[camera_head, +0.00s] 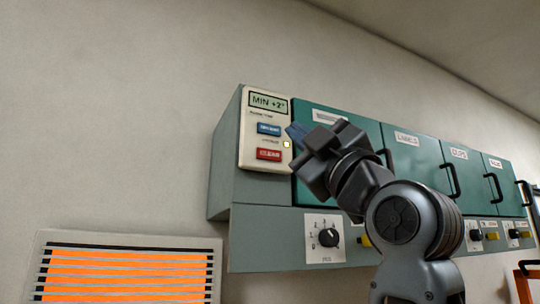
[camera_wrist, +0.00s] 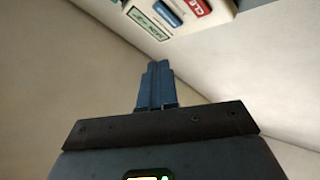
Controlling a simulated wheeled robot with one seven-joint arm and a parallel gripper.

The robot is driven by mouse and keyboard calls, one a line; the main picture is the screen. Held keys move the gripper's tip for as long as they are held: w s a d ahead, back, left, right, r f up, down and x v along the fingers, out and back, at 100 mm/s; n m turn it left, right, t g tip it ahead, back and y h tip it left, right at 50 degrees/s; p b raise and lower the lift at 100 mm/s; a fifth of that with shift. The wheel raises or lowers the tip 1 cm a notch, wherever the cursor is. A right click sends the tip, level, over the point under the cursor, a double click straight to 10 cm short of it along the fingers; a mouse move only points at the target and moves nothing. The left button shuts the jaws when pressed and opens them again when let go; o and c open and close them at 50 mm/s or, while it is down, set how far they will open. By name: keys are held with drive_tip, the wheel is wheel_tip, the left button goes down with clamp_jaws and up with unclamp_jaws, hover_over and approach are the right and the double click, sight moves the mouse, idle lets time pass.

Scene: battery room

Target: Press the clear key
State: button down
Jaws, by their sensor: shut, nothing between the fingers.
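The clear key is the red key (camera_head: 268,154) low on a cream control panel (camera_head: 252,148). In the wrist view the red key (camera_wrist: 197,7) shows at the top edge, with "CLE" legible and the rest cut off. A blue key (camera_head: 268,129) sits above it on the panel. My gripper (camera_head: 293,132) is shut and empty, its blue fingers just right of the panel in the head view. In the wrist view my fingers (camera_wrist: 158,68) point up toward the panel and appear apart from both keys; the exact gap cannot be told.
A display (camera_head: 268,101) above the keys reads about "MIN +2". A small light (camera_head: 286,144) glows beside the keys. Green cabinet doors (camera_head: 413,160) with black handles are to the right, above a dial (camera_head: 328,238). An orange slatted panel (camera_head: 125,277) is at lower left. Wall left is bare.

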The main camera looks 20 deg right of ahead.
sight(278, 153)
drive_tip(key=shift+w, duration=3.5)
drive_tip(key=shift+w, duration=0.1)
drive_tip(key=shift+w+b, duration=0.3)
drive_tip(key=shift+w, duration=0.05)
drive_tip(key=shift+w, duration=0.35)
drive_tip(key=shift+s, duration=0.8)
drive_tip(key=s, duration=0.5)
idle(0.3)
